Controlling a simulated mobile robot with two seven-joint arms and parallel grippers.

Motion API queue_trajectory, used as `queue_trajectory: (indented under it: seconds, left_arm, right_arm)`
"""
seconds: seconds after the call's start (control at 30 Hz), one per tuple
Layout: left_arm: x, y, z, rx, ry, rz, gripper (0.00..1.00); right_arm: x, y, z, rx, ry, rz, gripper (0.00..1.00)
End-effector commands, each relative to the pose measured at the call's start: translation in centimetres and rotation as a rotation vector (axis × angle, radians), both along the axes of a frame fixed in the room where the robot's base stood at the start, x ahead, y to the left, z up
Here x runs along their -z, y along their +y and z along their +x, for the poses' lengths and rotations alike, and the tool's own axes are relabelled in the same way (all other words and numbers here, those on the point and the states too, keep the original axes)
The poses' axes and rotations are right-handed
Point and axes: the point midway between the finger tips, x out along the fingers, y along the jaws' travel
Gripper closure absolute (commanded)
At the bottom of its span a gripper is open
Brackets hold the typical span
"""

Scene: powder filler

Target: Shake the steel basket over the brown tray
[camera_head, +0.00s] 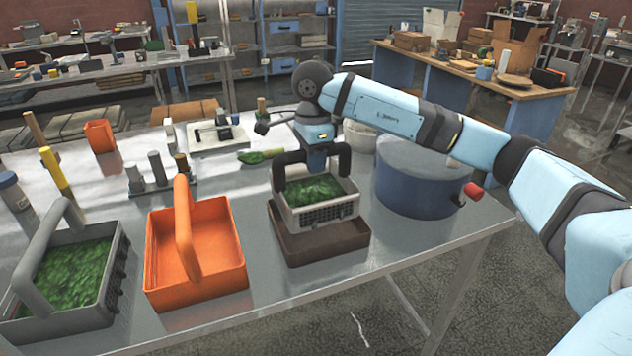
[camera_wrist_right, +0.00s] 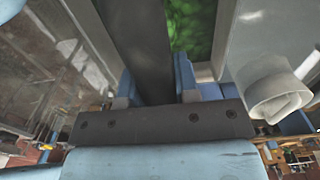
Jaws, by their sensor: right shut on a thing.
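The steel basket (camera_head: 322,212), light grey with slotted sides and a dark arched handle, holds green leafy stuff (camera_head: 314,190). My right gripper (camera_head: 318,158) comes down from above and is shut on the basket's handle. The brown tray (camera_head: 318,243) lies on the table directly under the basket. The basket looks close above the tray and nearly level; whether they touch I cannot tell. In the right wrist view the dark handle (camera_wrist_right: 143,45) runs between the fingers, with green contents (camera_wrist_right: 190,25) beyond. My left gripper is not in view.
An orange basket (camera_head: 228,262) and a grey basket of greens (camera_head: 118,268) stand to the left. A blue drum (camera_head: 415,190) with a red knob (camera_head: 473,191) stands close right of the tray. A green vegetable (camera_head: 258,156) and small bottles lie behind.

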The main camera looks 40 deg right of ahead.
Motion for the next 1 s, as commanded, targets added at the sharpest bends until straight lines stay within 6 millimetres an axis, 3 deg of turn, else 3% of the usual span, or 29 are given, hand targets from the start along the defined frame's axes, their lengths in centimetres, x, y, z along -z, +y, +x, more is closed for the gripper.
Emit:
queue_trajectory:
  seconds: [0.2,0.37,0.7,1.0]
  left_arm:
    - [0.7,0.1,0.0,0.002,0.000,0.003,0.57]
    - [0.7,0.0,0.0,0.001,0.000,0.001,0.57]
    - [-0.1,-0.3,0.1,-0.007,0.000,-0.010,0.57]
    - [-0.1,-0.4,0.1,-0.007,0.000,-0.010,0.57]
  right_arm:
    - [0.0,-4.3,0.0,0.003,0.000,0.001,1.00]
    - [-0.1,-5.3,0.0,0.000,0.000,0.002,1.00]
    - [-0.2,-1.2,0.0,-0.003,-0.001,0.002,1.00]
    - [-0.1,-0.8,0.0,0.000,-0.001,0.002,1.00]
